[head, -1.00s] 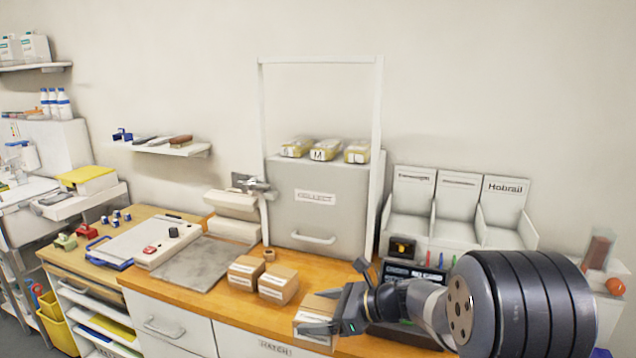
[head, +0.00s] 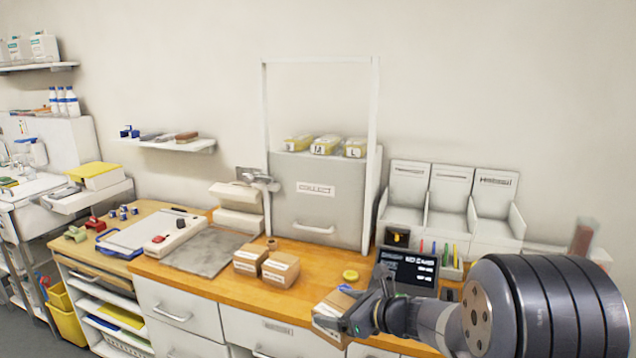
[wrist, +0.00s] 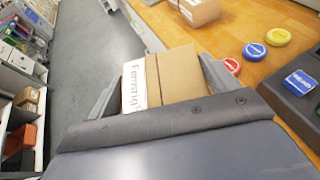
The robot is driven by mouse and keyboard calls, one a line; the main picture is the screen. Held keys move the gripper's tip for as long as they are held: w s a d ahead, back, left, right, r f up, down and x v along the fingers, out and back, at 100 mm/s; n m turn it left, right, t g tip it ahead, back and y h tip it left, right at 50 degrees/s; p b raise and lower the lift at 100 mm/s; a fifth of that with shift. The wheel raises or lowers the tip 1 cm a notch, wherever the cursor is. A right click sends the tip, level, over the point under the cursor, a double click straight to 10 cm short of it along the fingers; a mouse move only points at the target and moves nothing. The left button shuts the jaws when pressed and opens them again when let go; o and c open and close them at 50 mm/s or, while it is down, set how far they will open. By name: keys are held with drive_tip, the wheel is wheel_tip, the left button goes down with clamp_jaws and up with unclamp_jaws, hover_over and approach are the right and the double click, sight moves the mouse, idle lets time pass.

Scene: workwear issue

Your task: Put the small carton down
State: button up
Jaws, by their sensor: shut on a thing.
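A small brown carton (head: 331,309) with a white printed label is between the fingers of my gripper (head: 345,318), which is shut on it. The carton shows at the counter's front edge in the head view. In the wrist view the same carton (wrist: 178,78) sits between both fingers, label on its left side, with grey floor to the left and wooden counter to the right. I cannot tell its exact height over the counter (head: 225,287). Two similar cartons, one (head: 250,259) left of the other (head: 281,268), stand on the counter behind and left of it.
A yellow disc (head: 351,275) lies on the counter; blue (wrist: 254,50) and red (wrist: 232,66) discs show in the wrist view. A dark screen (head: 408,270) stands to the right. A grey mat (head: 205,251) lies left of the cartons.

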drive_tip(key=s+d+f+m+t+h, duration=0.2)
drive_tip(key=d+f+m+t+h, duration=0.2)
drive_tip(key=d, duration=0.6)
drive_tip(key=shift+s+d+f+m+h, duration=0.25)
drive_tip(key=shift+d+f+m+h, duration=0.15)
drive_tip(key=shift+f+m+h, duration=0.8)
